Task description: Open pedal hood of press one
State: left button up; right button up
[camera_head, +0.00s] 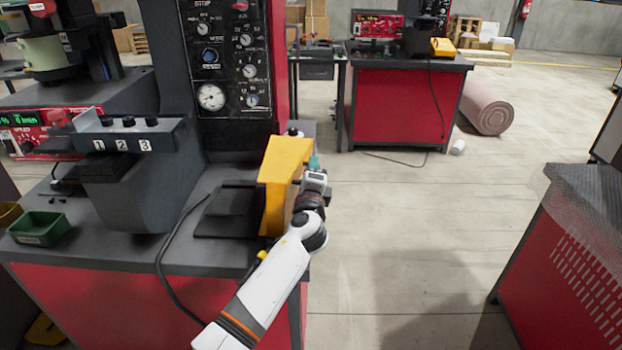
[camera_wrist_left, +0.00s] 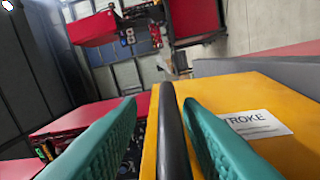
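The yellow pedal hood (camera_head: 283,165) stands tall at the right edge of the press table, above a black base plate (camera_head: 228,212). How far it is open, I cannot tell. In the left wrist view, its yellow face (camera_wrist_left: 255,100) with a white label fills the right side, and a black bar (camera_wrist_left: 172,135) runs along its edge. My left gripper (camera_head: 314,163) is at the hood's right side. Its teal fingers (camera_wrist_left: 160,103) are apart, one on each side of the bar, with a visible gap on the left. My right gripper is out of view.
The press body (camera_head: 215,60) with gauges stands behind the hood. A grey box labelled 1 2 3 (camera_head: 125,145) and a green tray (camera_head: 40,228) are at left. A black cable (camera_head: 165,265) hangs over the table front. The floor at right is clear up to a red cabinet (camera_head: 575,255).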

pick_arm(q)
jog(key=s, duration=1.1)
jog(key=shift+s+a+f+p, duration=0.25)
jog(key=shift+s+p, duration=0.15)
